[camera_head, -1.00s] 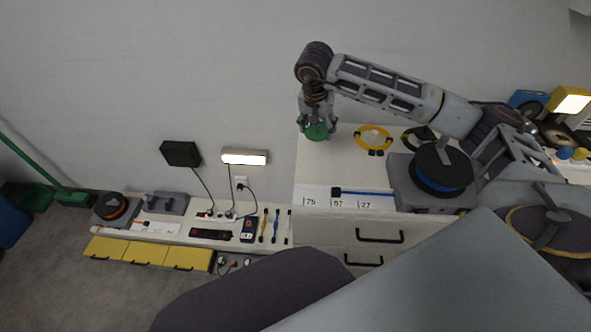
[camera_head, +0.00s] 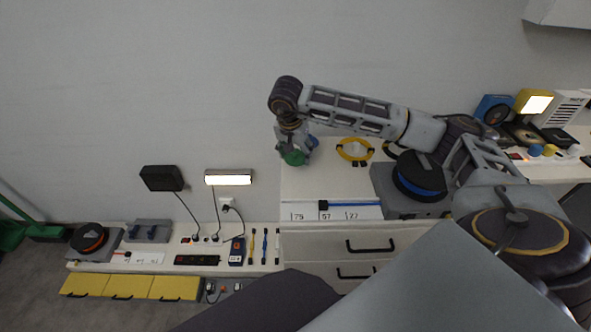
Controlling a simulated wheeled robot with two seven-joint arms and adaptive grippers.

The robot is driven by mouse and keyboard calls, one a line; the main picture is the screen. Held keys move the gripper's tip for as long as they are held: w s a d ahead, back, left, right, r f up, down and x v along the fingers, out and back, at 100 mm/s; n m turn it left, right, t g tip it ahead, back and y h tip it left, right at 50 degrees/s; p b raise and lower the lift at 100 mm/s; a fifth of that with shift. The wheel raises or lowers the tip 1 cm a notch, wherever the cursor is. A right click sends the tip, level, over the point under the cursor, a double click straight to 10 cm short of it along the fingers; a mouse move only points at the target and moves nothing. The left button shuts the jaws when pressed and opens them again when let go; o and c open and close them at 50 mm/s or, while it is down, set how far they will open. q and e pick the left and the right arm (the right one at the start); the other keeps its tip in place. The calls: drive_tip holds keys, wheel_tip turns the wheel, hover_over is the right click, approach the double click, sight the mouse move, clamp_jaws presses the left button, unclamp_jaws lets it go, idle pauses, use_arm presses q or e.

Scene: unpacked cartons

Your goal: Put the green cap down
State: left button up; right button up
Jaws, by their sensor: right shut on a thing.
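The green cap (camera_head: 294,158) is a small round green piece at the left end of the white cabinet top (camera_head: 320,183). My right gripper (camera_head: 295,150) points down from above and is shut on the cap. The gripper's fingers cover part of the cap. I cannot tell whether the cap touches the surface below. A blue object (camera_head: 313,142) shows just behind the gripper on its right. My left gripper is not in view.
A yellow ring (camera_head: 355,149) lies right of the gripper. A grey unit with a blue-rimmed disc (camera_head: 420,175) stands to the right. A lower bench (camera_head: 160,240) holds tools at left.

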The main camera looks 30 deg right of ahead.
sight(295, 155)
wheel_tip(295, 155, down, 2)
drive_tip(key=shift+f, duration=0.2)
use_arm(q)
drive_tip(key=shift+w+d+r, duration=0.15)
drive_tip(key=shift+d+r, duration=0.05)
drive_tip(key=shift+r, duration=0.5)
use_arm(e)
drive_tip(key=shift+f, duration=0.35)
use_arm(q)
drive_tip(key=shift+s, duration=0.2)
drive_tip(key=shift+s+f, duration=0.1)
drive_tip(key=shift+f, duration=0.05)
